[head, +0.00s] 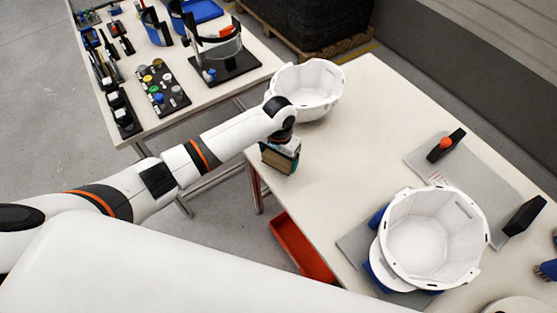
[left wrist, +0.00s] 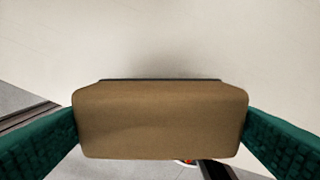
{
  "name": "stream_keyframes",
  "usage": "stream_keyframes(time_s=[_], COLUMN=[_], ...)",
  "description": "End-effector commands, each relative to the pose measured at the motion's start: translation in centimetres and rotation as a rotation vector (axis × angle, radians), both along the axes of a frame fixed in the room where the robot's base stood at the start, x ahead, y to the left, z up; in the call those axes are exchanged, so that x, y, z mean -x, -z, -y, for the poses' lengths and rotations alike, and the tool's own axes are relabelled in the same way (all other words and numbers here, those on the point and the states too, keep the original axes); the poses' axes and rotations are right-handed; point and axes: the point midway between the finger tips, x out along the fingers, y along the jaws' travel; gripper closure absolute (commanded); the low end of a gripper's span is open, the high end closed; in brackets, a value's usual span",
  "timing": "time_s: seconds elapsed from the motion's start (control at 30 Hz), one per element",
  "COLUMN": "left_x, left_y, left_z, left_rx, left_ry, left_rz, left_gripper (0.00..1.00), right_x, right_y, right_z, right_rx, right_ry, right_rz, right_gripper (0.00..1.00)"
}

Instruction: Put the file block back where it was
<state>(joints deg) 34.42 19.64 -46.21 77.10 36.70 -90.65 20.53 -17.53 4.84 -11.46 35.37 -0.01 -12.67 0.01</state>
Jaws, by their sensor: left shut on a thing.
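The file block (left wrist: 160,122) is a tan-brown block that fills the middle of the left wrist view. My left gripper (head: 281,154) is shut on it, with a green finger pad on each side. In the head view the block (head: 278,160) shows under my left wrist, at the left edge of the right-hand table (head: 350,130). I cannot tell whether the block touches the table top. My right gripper is not in view.
A white helmet shell (head: 308,92) stands just behind my left gripper. Another shell (head: 432,238) sits on a blue holder at the front right. A grey plate (head: 460,180) with black blocks lies to the right. A red bin (head: 300,248) is below the table edge. The left table (head: 205,98) holds several tools.

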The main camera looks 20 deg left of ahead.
Motion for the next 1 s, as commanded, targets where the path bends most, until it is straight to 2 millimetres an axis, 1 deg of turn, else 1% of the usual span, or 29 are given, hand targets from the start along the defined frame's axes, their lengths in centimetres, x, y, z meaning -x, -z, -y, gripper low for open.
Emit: stream_keyframes(time_s=[0.03, 0.1, 0.2, 0.53, 0.57, 0.63, 0.87, 1.0], left_x=[0.1, 0.1, 0.1, 0.0, 0.0, 0.0, 0.0, -0.1], left_y=[0.8, 1.7, 2.4, 2.7, 2.7, 2.7, 2.6, 1.6], left_z=[0.0, 0.1, 0.0, 0.0, 0.0, 0.0, 0.0, 0.1], left_rx=[-0.001, -0.001, 0.0, 0.0, 0.0, 0.0, 0.0, 0.002], left_ry=[-0.001, 0.0, 0.001, 0.001, 0.001, 0.001, 0.001, 0.001], left_rz=[-0.004, -0.003, -0.001, -0.001, -0.001, -0.001, -0.001, 0.003], left_gripper=[0.32, 0.32, 0.32, 0.32, 0.12, 0.01, 0.0, 0.0], right_x=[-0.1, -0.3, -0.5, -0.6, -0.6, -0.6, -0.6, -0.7], right_y=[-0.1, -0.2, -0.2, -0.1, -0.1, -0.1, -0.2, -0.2], right_z=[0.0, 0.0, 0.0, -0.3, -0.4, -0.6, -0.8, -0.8], right_rx=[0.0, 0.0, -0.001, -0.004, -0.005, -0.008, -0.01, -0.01], right_ry=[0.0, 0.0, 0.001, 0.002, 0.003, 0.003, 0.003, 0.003], right_rz=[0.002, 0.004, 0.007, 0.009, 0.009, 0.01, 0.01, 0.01], right_gripper=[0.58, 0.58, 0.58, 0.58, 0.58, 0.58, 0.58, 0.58])
